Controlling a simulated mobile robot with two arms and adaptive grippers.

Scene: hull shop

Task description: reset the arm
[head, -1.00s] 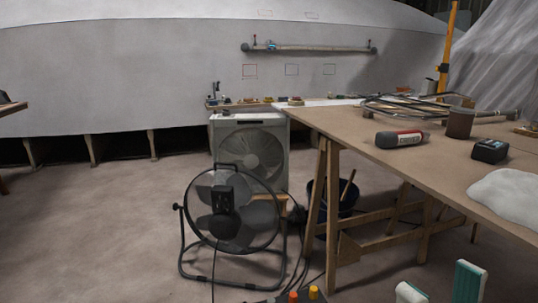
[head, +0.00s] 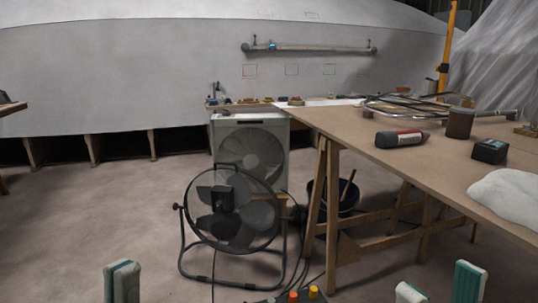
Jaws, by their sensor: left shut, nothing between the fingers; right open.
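My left gripper (head: 122,282) shows at the bottom left of the head view. Its pale fingertips with green sides are together, with nothing between them, above the bare floor left of the fan. My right gripper (head: 438,288) shows at the bottom right, in front of the workbench. Its two fingertips stand well apart, and it is empty. Only the finger ends of both grippers are in view; the arms behind them are out of the picture.
A round floor fan (head: 232,211) stands ahead, with a box fan (head: 250,146) behind it. The floor at left is clear.

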